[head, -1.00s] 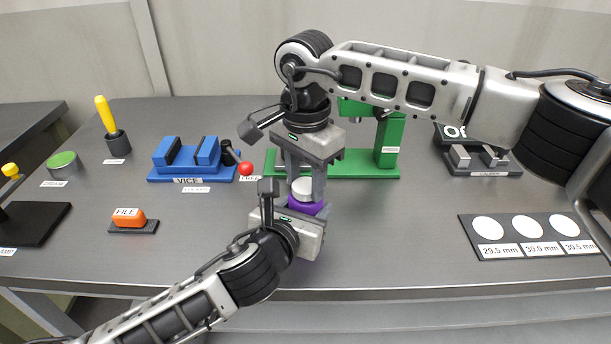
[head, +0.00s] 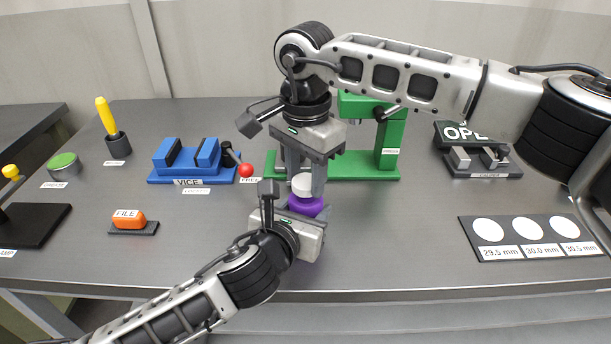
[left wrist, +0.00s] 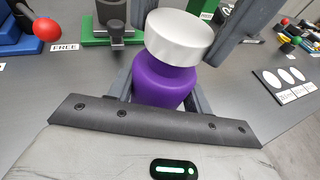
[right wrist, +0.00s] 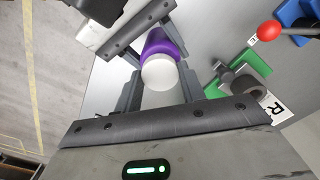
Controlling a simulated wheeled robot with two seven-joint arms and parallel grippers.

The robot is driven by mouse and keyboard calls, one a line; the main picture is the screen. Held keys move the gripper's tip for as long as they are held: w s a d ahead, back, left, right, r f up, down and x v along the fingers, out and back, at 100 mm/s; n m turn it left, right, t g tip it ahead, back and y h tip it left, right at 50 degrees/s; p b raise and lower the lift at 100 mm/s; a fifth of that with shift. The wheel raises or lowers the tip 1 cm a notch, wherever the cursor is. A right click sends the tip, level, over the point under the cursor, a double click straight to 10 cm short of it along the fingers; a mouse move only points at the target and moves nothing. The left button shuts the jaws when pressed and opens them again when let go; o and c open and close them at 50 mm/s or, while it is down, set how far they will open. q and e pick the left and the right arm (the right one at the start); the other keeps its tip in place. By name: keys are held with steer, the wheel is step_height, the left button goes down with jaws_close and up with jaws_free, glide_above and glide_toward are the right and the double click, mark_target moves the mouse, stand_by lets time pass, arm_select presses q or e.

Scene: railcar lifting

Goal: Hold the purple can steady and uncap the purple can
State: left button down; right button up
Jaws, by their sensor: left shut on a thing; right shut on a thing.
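The purple can (head: 306,207) stands upright near the middle front of the bench in the head view. My left gripper (head: 303,213) is shut on its body, with a finger on each side in the left wrist view. The white cap (head: 302,184) sits directly above the can; it also shows in the left wrist view (left wrist: 180,38). My right gripper (head: 303,180) points down and is shut on the cap. The right wrist view shows the cap (right wrist: 159,73) between its fingers. Whether the cap is clear of the can's neck is hard to tell.
A green press (head: 390,140) stands close behind my grippers. A blue vice (head: 185,170) with a red-knobbed lever is to the left. A gauge board (head: 525,225) with white discs and a caliper (head: 478,160) are to the right.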

mark_target(306, 181)
arm_select(q)
steer(key=shift+f, duration=0.1)
arm_select(e)
steer(key=shift+r, duration=0.5)
steer(key=shift+r, duration=2)
arm_select(q)
steer(key=c, duration=0.6)
jaws_free()
steer(key=shift+o, duration=0.2)
